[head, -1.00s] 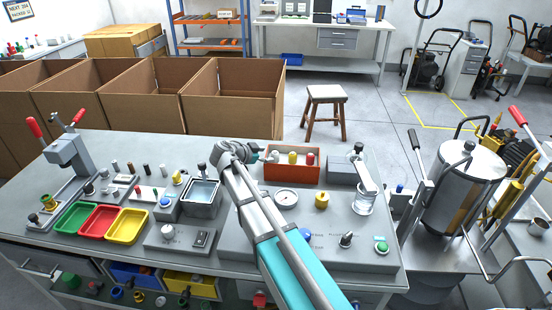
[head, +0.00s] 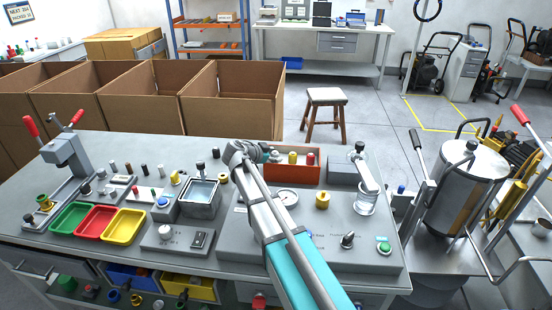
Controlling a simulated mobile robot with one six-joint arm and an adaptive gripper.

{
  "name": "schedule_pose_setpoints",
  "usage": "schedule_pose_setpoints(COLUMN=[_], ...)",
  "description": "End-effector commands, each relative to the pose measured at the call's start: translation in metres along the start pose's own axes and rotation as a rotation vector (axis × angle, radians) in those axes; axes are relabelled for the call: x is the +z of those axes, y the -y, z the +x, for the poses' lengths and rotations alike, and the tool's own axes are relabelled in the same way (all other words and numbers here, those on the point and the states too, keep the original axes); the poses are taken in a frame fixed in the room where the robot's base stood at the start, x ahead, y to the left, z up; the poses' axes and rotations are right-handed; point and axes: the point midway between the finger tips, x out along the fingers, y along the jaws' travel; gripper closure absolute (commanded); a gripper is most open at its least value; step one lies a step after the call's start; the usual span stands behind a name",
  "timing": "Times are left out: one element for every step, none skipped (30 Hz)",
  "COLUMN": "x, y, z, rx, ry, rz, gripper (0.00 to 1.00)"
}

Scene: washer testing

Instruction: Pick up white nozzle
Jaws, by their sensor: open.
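An orange-red bin (head: 292,173) stands at the back middle of the bench. It holds a yellow nozzle (head: 292,157) and a red nozzle (head: 310,159) standing upright. A small pale shape, possibly the white nozzle (head: 275,156), shows at the bin's left end beside my fingers and is partly hidden by them. My gripper (head: 266,153) is at the bin's left end, above its rim, and is open. It is small and seen from behind, so I cannot tell whether it touches the pale shape.
A grey test panel with a gauge (head: 287,197) and yellow knob (head: 322,200) lies in front of the bin. Green, red and yellow trays (head: 122,228) and several small pegs are at left. Cardboard boxes (head: 232,100) stand behind.

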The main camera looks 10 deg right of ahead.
Motion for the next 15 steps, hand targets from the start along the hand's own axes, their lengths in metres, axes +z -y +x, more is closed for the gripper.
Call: schedule_pose_setpoints(x=[-0.0001, 0.0, 0.0, 0.0, 0.0, 0.0, 0.0, 0.0, 0.0, 0.0, 0.0, 0.0, 0.0, 0.0, 0.0001], y=[0.0, 0.0, 0.0, 0.0, 0.0, 0.0, 0.0, 0.0, 0.0, 0.0, 0.0001, 0.0001, 0.0001, 0.0001, 0.0001], z=[-0.0002, -0.0002, -0.0002, -0.0002, -0.0003, -0.0003, -0.0003, -0.0003, -0.0003, -0.0003, -0.0004, -0.0004, -0.0004, -0.0004, -0.0003], rx=[0.0, 0.0, 0.0, 0.0, 0.0, 0.0, 0.0, 0.0, 0.0, 0.0, 0.0, 0.0, 0.0, 0.0, 0.0], ry=[0.0, 0.0, 0.0, 0.0, 0.0, 0.0, 0.0, 0.0, 0.0, 0.0, 0.0, 0.0, 0.0, 0.0, 0.0], rz=[0.0, 0.0, 0.0, 0.0, 0.0, 0.0, 0.0, 0.0, 0.0, 0.0, 0.0, 0.0, 0.0, 0.0, 0.0], gripper=[0.37, 0.37, 0.37, 0.37, 0.37, 0.37, 0.37, 0.37, 0.37, 0.37, 0.4, 0.48, 0.53, 0.59, 0.66])
